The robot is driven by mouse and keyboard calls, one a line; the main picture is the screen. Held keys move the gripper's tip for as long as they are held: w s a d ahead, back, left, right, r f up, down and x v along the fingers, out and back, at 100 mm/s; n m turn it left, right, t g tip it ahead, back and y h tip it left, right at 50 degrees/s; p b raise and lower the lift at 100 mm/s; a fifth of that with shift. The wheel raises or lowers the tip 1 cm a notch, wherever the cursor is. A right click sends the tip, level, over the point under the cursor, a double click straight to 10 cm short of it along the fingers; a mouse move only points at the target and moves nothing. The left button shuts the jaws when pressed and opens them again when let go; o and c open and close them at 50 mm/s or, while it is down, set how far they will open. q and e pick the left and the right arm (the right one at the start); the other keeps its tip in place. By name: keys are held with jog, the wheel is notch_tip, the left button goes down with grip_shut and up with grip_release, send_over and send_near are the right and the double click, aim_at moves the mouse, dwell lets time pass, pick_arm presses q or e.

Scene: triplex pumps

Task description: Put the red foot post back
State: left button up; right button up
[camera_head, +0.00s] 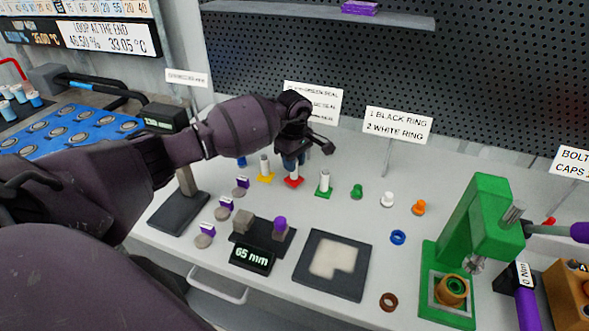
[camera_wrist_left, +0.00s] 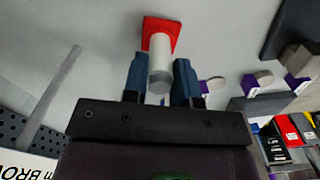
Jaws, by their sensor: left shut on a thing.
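The red foot post, a white cylinder on a red square foot (camera_head: 293,182), stands upright on the white table in the row of posts. My left gripper (camera_head: 294,160) comes down over it from above and is shut on its white shaft. In the left wrist view, the blue fingers (camera_wrist_left: 160,85) lie on both sides of the white post (camera_wrist_left: 160,62), with the red foot (camera_wrist_left: 160,28) beyond them. The foot appears to be at the table surface; exact contact cannot be told. My right gripper is not in view.
A yellow foot post (camera_head: 265,170) stands close on the left and a green foot post (camera_head: 324,184) on the right. Coloured plugs continue to the right. A 65 mm gauge (camera_head: 251,257), a dark tray (camera_head: 331,264) and a green press (camera_head: 476,225) stand nearer the front.

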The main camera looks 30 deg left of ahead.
pick_arm(q)
jog(key=shift+f, duration=0.85)
jog(key=shift+c, duration=0.2)
jog(key=shift+r, duration=0.1)
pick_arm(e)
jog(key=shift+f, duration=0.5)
pick_arm(q)
jog(key=o, duration=0.8)
jog(key=shift+o, duration=0.2)
